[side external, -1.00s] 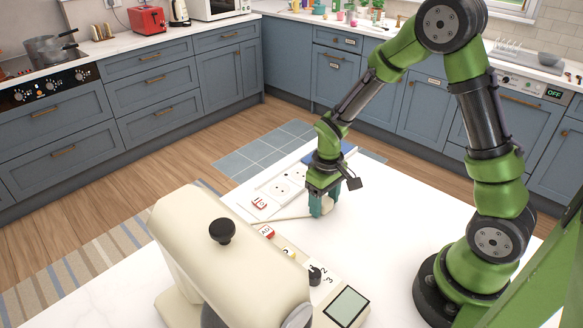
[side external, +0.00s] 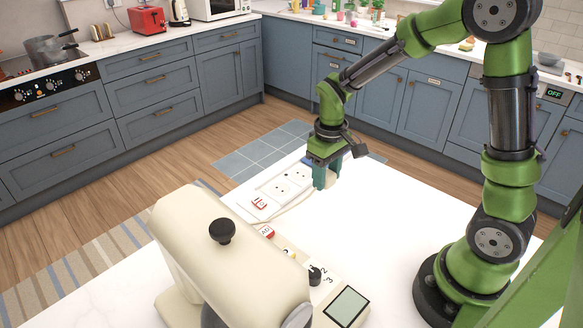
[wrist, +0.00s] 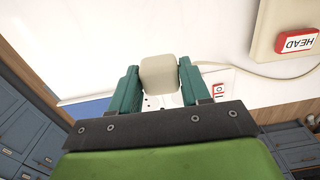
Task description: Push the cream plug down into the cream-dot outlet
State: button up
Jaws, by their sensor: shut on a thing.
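My gripper (side external: 325,177) is shut on the cream plug (wrist: 160,74), which sits between the two teal fingers in the wrist view. In the side view the fingers hide the plug. A cream cord (side external: 292,207) runs from it toward the cream mixer. The white outlet strip (side external: 246,198) lies on the table, with dark-holed outlets (side external: 281,188) and a red switch (side external: 259,202). My gripper is close to the strip's far right part, pointing down. The fingers cover part of the strip there, and I cannot make out the cream dot or whether the plug touches an outlet.
The cream mixer (side external: 215,245) stands at the front left of the white table (side external: 400,250), with a red label (wrist: 297,42) that also shows in the wrist view. A blue thing (wrist: 88,107) lies by the strip's far end. The table's right part is clear.

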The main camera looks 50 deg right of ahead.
jog(key=shift+r, duration=0.9)
jog(key=shift+f, duration=0.1)
jog(key=shift+a+f, duration=0.1)
jog(key=shift+f, duration=0.25)
jog(key=shift+n, duration=0.3)
jog(key=w+f, duration=0.1)
jog(key=w, duration=0.2)
jog(key=w+a, duration=0.1)
jog(key=w, duration=0.2)
jog(key=w+f, duration=0.1)
jog(key=w, duration=0.1)
jog(key=shift+w+a+f, duration=0.25)
jog(key=shift+w+f, duration=0.05)
jog(key=shift+w, duration=0.1)
jog(key=w, duration=0.4)
jog(key=shift+a+r, duration=0.25)
jog(key=shift+a, duration=0.1)
jog(key=shift+w+r, duration=0.1)
jog(key=shift+r, duration=0.1)
jog(key=shift+f, duration=0.15)
